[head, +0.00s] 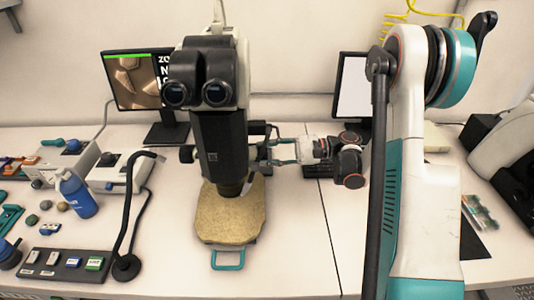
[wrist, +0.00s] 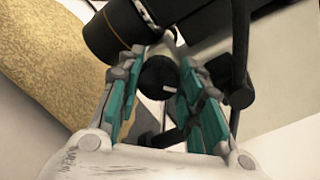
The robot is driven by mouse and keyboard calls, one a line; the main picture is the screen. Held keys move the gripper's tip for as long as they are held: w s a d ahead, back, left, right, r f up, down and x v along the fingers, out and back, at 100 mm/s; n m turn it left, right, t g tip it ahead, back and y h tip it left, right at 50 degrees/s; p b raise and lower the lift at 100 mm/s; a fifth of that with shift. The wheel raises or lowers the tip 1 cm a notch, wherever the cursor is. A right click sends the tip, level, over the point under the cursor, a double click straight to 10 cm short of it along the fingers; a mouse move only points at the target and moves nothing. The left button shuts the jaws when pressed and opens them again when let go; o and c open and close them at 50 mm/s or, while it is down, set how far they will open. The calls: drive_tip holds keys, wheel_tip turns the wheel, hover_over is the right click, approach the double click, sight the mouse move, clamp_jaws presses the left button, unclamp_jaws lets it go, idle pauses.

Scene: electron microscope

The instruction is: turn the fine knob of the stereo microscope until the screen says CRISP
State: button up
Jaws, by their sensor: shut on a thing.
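The stereo microscope (head: 218,140) stands in the middle of the bench, its eyepieces facing me and a tan stage plate at its foot. My gripper (head: 270,152) reaches in from the right, beside the microscope's column. In the wrist view, my gripper (wrist: 161,70) has its teal fingers on both sides of a small dark round knob (wrist: 157,80) with a pale mark, and is shut on it. It looks like the fine knob. The screen (head: 132,78) at the back left shows a brown magnified picture and white letters, partly hidden by the microscope; the full words cannot be read.
A second monitor (head: 352,95) with a blank pale screen stands behind my arm. A black gooseneck lamp (head: 130,215), a blue bottle (head: 76,195) and a dark block (head: 66,265) stand at the left. The front bench right of the stage plate is clear.

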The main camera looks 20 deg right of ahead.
drive_tip(key=n, duration=0.6)
drive_tip(key=shift+s+t, duration=0.1)
drive_tip(key=shift+t, duration=0.2)
drive_tip(key=n, duration=0.6)
drive_tip(key=shift+f+h, duration=0.1)
drive_tip(key=shift+h, duration=0.3)
drive_tip(key=n+t, duration=0.1)
drive_tip(key=n, duration=0.5)
drive_tip(key=shift+s+f, duration=0.1)
drive_tip(key=n, duration=0.6)
drive_tip(key=shift+t, duration=0.4)
drive_tip(key=o, duration=1.1)
drive_tip(key=shift+c, duration=0.2)
